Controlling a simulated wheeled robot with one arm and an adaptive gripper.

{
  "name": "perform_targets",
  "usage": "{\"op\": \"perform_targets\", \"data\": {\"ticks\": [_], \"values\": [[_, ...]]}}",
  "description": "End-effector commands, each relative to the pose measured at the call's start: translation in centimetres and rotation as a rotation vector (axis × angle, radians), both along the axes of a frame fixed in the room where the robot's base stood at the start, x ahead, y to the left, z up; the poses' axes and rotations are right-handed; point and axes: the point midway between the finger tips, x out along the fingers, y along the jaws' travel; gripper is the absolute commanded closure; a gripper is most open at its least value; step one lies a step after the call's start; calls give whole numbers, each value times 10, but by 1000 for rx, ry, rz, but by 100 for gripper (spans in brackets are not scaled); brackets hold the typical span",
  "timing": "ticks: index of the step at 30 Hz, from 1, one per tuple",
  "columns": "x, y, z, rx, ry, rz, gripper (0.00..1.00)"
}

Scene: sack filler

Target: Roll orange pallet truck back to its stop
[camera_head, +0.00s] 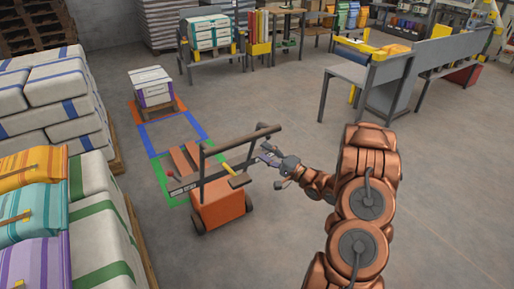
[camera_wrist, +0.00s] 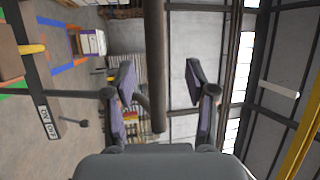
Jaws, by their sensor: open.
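The orange pallet truck (camera_head: 218,204) stands on the floor left of my arm, its reddish forks (camera_head: 184,160) pointing away to the back left, over the green and blue floor frames. Its dark upright frame carries a crossbar handle (camera_head: 240,138) on top. My gripper (camera_head: 268,158) is beside the handle, at its right. In the wrist view a dark bar (camera_wrist: 153,60) runs between the two open, purple-padded fingers of my gripper (camera_wrist: 160,75), closer to the left finger. I cannot tell whether they touch it. No stop is clearly identifiable.
Purple-striped sacks (camera_head: 152,86) stand on a pallet in the orange floor frame (camera_head: 133,108). Tall sack stacks (camera_head: 100,205) line the left side. A grey bench (camera_head: 360,75) stands at the back right. The floor (camera_head: 280,95) between is clear.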

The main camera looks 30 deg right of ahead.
Motion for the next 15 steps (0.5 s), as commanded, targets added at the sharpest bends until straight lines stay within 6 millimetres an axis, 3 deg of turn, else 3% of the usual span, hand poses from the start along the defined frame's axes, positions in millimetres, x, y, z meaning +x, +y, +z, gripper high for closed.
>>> {"op": "perform_targets", "data": {"ticks": [6,15], "values": [[-23,-10,-4,-1,-2,-1,44],[-33,-14,-5,-1,-3,0,44]]}}
